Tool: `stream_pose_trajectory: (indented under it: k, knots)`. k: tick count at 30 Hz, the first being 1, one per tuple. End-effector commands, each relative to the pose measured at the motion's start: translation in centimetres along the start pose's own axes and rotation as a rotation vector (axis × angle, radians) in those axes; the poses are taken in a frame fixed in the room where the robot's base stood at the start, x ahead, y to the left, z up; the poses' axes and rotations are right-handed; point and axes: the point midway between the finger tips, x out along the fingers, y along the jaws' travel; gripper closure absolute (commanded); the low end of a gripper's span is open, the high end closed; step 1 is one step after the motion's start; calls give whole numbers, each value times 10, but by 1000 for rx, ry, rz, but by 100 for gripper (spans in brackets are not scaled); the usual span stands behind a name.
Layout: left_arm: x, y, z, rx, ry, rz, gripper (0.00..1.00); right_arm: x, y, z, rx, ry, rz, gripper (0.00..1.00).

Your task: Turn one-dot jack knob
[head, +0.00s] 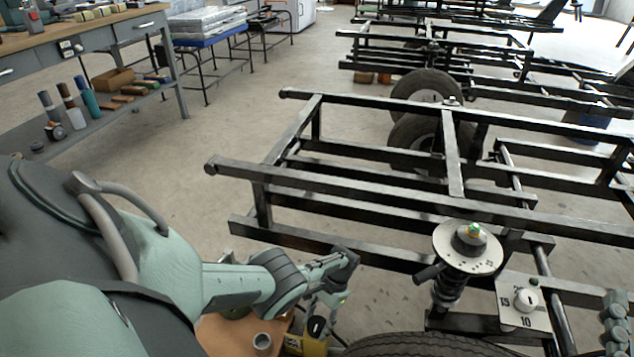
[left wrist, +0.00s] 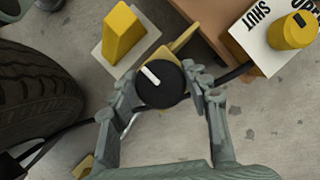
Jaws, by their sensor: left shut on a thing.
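A round black knob with a white pointer bar (left wrist: 160,84) sits between the fingers of my left gripper (left wrist: 165,90) in the left wrist view. The fingers are shut on it from both sides. The pointer lies at a slant. In the head view, my left gripper (head: 328,290) reaches down over the black knob (head: 316,326) on a yellow jack (head: 307,345) at the bottom. I cannot make out a dot marking on the jack. The greenish jointed fingers of my right gripper (head: 615,320) show at the right edge; whether they are open is unclear.
A tire (left wrist: 35,90) stands close left of my left gripper. A yellow lever block (left wrist: 122,35) and a yellow knob on a SHUT plate (left wrist: 292,32) are nearby. A suspension strut (head: 466,250), a numbered dial plate (head: 505,312) and a black frame (head: 380,190) lie to the right.

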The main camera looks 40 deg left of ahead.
Motion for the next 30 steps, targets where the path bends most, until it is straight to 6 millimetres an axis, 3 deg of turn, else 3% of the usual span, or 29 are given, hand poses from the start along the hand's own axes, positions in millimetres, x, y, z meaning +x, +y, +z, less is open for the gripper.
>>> stream_pose_trajectory:
  k: [8, 9, 13, 23, 30]
  knots:
    - [1, 1, 2, -6, -5, 4, 82, 0, 0, 0, 0, 1, -1, 60]
    - [1, 1, 2, -5, -5, 5, 48, 0, 0, 0, 0, 1, -1, 60]
    - [1, 1, 1, -4, -3, 3, 32, 0, 0, 0, 0, 1, -1, 60]
    - [-1, 0, 0, -2, 0, 1, 32, 0, 1, 1, 0, -3, 3, 60]
    - [-21, 0, -1, -1, 3, 1, 32, 0, 0, 1, 0, -2, 1, 60]
